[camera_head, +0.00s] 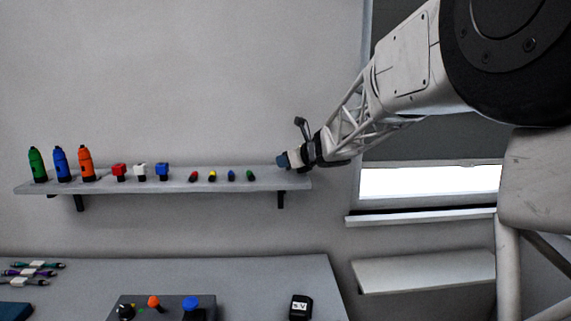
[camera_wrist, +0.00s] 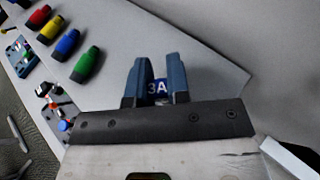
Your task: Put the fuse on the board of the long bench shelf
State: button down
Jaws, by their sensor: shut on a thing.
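The fuse (camera_wrist: 157,87), dark blue with a white "3A" marking, is between the two blue fingers of my gripper (camera_wrist: 157,64) in the wrist view. My gripper is shut on it. In the head view my gripper (camera_head: 284,160) is at the right end of the long bench shelf (camera_head: 262,180), and I cannot make out the fuse there. The bare end of the shelf's grey board (camera_wrist: 212,82) lies below and around the fingers in the wrist view. I cannot tell whether the fuse touches the board.
Along the shelf stand green, blue and orange bottles (camera_head: 60,163), red, white and blue blocks (camera_head: 141,171), and several small coloured pieces (camera_head: 231,175). The green piece (camera_wrist: 87,64) is nearest my fingers. A bench (camera_head: 240,275) with tools and a black "5V" block (camera_head: 301,307) is below.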

jog(key=shift+f, duration=0.4)
jog(key=shift+f, duration=0.15)
jog(key=c, duration=1.1)
grip_release()
jog(key=shift+v, duration=0.95)
jog(key=v, duration=1)
jog(key=shift+s, duration=0.1)
